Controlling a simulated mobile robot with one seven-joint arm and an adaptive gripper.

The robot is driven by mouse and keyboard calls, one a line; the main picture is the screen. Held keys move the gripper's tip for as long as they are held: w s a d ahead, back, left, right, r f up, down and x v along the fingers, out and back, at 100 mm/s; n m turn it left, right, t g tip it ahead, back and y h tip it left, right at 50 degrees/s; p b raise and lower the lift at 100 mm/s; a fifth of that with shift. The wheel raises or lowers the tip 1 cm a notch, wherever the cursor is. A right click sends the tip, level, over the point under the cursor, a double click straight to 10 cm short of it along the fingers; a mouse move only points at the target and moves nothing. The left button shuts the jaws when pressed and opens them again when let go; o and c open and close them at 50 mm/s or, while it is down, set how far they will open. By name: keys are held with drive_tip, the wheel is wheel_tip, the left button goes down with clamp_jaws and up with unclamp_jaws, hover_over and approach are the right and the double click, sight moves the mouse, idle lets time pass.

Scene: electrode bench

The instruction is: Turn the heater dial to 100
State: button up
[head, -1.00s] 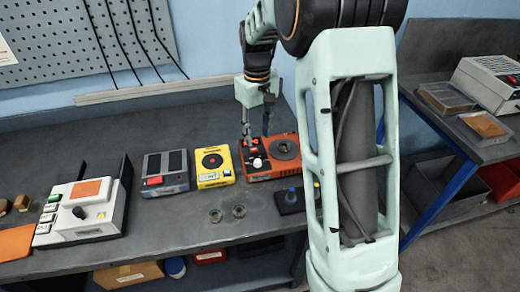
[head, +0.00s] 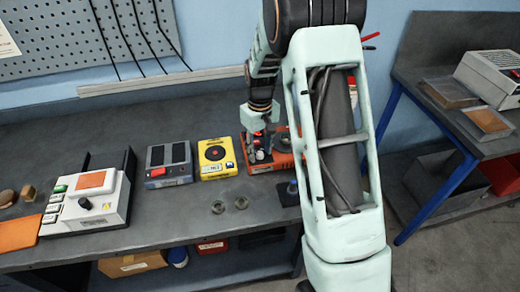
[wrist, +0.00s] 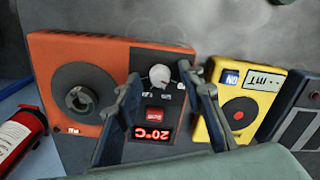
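The heater is an orange box (wrist: 105,60) with a round dark plate (wrist: 85,98) on top. In the head view, the heater (head: 284,161) is partly behind my arm. Its white dial (wrist: 160,76) shows in the wrist view with small marks around it. A red button (wrist: 156,113) and a red display (wrist: 154,134) reading 20°C, upside down in this view, lie on its dark panel. My gripper (wrist: 166,86) is open over the panel, one finger on each side of the dial. I cannot tell whether the fingers touch it.
A yellow device (wrist: 246,100) stands close beside the heater, near one finger. A red cylinder with a white label (wrist: 15,140) is at the wrist view's left edge.

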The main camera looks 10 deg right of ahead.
clamp_jaws()
drive_tip(key=m+b, duration=0.1)
drive_tip(key=m, duration=0.3)
drive_tip(key=shift+b, duration=0.35)
drive_tip(key=shift+m+b, duration=0.4)
drive_tip(key=shift+m, duration=2)
unclamp_jaws()
